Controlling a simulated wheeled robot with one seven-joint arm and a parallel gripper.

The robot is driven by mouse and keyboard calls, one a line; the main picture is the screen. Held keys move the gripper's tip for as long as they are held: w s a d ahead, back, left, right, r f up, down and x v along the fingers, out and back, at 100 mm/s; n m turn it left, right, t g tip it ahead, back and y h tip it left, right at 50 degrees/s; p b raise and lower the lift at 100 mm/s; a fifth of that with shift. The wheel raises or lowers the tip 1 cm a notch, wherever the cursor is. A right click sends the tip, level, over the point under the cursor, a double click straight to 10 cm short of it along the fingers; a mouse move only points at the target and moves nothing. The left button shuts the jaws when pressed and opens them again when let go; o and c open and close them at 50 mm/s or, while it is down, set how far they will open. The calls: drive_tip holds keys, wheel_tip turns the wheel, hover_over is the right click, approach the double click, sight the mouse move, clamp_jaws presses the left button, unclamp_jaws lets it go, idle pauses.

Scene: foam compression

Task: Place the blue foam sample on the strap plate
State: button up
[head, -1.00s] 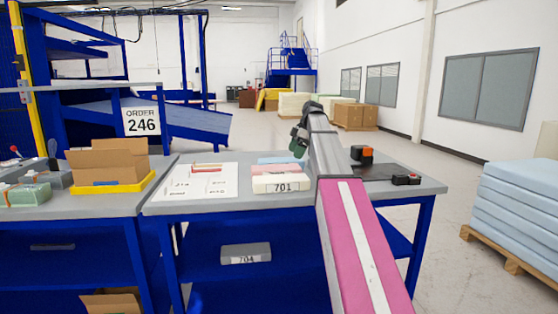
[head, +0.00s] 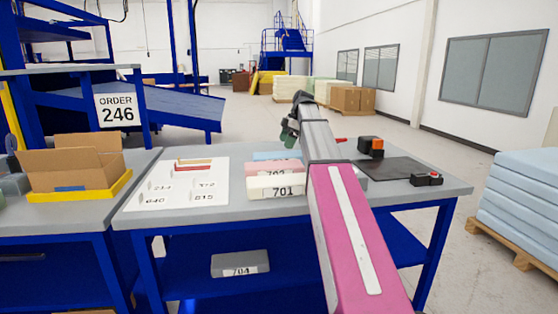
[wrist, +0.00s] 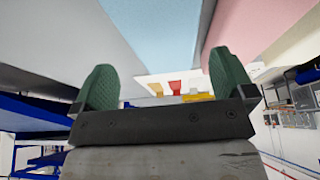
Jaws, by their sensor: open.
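The blue foam sample (head: 278,156) lies on the table behind a pink foam block (head: 274,168) and a cream block marked 701 (head: 276,192). A broad light-blue surface (wrist: 165,30), apparently this foam, fills the top of the wrist view, with a pink surface (wrist: 245,22) beside it. My gripper (head: 290,128) is beyond the blocks, left of my forearm. Its two green fingers are apart and empty in the wrist view (wrist: 165,82). A flat dark plate (head: 395,169) lies on the right of the table; I cannot tell whether it is the strap plate.
A white numbered board (head: 180,184) lies on the left of the table. An orange-and-black device (head: 370,147) and a small black box with a red button (head: 427,179) stand by the dark plate. A cardboard box (head: 75,165) in a yellow tray stands on the left bench.

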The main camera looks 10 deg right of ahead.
sight(279, 156)
drive_tip(key=x, duration=0.7)
drive_tip(key=shift+s+a, duration=0.15)
drive_tip(key=shift+a, duration=0.15)
drive_tip(key=c, duration=0.6)
